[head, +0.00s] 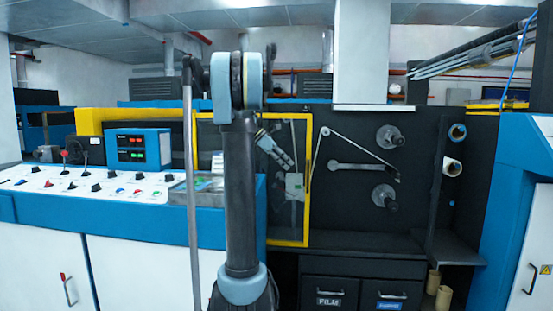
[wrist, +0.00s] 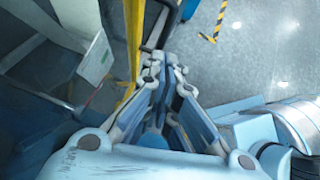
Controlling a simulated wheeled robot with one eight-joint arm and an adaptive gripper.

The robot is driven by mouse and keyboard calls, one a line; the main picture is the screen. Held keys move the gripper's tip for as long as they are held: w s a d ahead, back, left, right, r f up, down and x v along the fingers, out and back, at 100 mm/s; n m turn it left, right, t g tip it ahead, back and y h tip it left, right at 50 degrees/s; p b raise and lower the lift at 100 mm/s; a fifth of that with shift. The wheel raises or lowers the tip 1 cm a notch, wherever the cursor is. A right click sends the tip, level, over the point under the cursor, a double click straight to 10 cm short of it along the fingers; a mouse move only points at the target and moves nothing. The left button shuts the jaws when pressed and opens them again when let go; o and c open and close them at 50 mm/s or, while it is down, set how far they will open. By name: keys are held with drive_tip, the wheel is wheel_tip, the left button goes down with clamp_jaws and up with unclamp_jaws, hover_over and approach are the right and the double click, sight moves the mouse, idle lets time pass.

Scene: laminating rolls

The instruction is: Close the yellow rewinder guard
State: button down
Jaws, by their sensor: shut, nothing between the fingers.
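The yellow rewinder guard (head: 307,185) is a yellow-edged, see-through panel in the middle of the head view, partly hidden behind my arm. I cannot tell its exact swing angle from here. My gripper (head: 287,160) appears small against the panel, to the right of my upright arm. In the wrist view my gripper (wrist: 166,70) is shut and empty, its fingers close together. A yellow bar of the guard (wrist: 134,45) runs just left of the fingertips there. Whether they touch it is unclear.
The control console (head: 100,185) with knobs and a blue display box (head: 138,148) stands left. Dark machine panel with spindles (head: 389,137) and a roller arm lies right. Drawers (head: 329,294) sit below. In the wrist view, open grey floor (wrist: 265,45) with striped tape lies right.

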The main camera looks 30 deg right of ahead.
sight(298, 164)
drive_tip(key=d, duration=0.1)
drive_tip(key=s+d, duration=0.1)
drive_tip(key=d+f, duration=0.1)
drive_tip(key=shift+s+d, duration=0.15)
drive_tip(key=shift+s, duration=0.1)
drive_tip(key=shift+s+d, duration=0.25)
drive_tip(key=shift+d, duration=0.35)
